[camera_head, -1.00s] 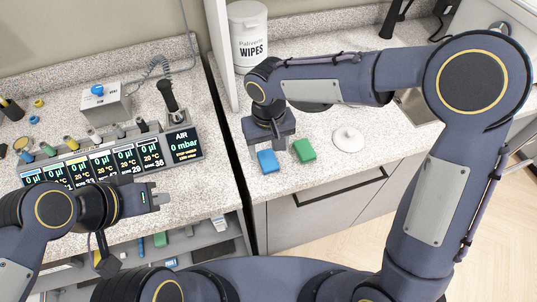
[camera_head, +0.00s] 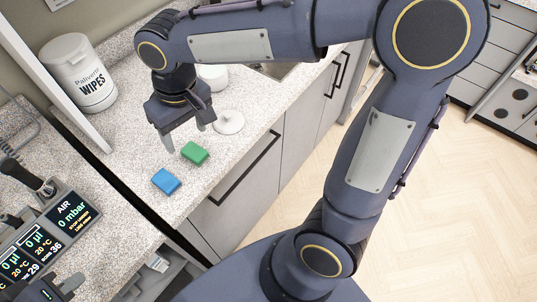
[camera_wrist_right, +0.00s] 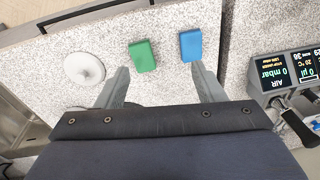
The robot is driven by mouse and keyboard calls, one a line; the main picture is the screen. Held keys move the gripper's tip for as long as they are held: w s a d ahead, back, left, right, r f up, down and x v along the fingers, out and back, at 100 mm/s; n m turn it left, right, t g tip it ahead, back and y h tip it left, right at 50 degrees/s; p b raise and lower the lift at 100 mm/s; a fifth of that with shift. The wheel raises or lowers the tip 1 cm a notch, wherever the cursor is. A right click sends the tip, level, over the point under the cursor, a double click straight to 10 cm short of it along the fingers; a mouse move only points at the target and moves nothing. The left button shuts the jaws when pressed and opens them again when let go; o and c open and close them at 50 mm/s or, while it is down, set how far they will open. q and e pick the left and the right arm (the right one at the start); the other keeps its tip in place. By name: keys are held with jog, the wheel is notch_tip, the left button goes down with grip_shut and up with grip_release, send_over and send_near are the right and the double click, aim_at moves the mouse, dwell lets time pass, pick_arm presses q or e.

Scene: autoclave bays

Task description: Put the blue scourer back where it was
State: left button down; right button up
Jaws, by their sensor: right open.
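The blue scourer (camera_head: 166,181) lies flat on the speckled counter near its front left corner, beside the green scourer (camera_head: 195,153) with a small gap between them. My right gripper (camera_head: 185,138) is open and empty, above the counter behind the two scourers. In the right wrist view the blue scourer (camera_wrist_right: 190,45) is just beyond one fingertip and the green scourer (camera_wrist_right: 143,56) lies between the lines of the fingers (camera_wrist_right: 162,85). Nothing is between the fingers. My left gripper (camera_head: 62,288) is partly in view at the bottom left; its opening is unclear.
A white round lid-like disc (camera_head: 229,122) lies right of the green scourer. A wipes tub (camera_head: 80,75) stands at the back left, near a white upright panel. A dark gap divides this counter from the left one, which holds a display unit (camera_head: 45,235).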

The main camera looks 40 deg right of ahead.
jog(key=s+d+f+m+t+y, duration=0.2)
jog(key=s+d+m+t, duration=0.2)
jog(key=s+d, duration=0.7)
jog(key=s, duration=0.3)
jog(key=shift+s+d+f+t, duration=0.2)
jog(key=shift+s+d+t, duration=0.2)
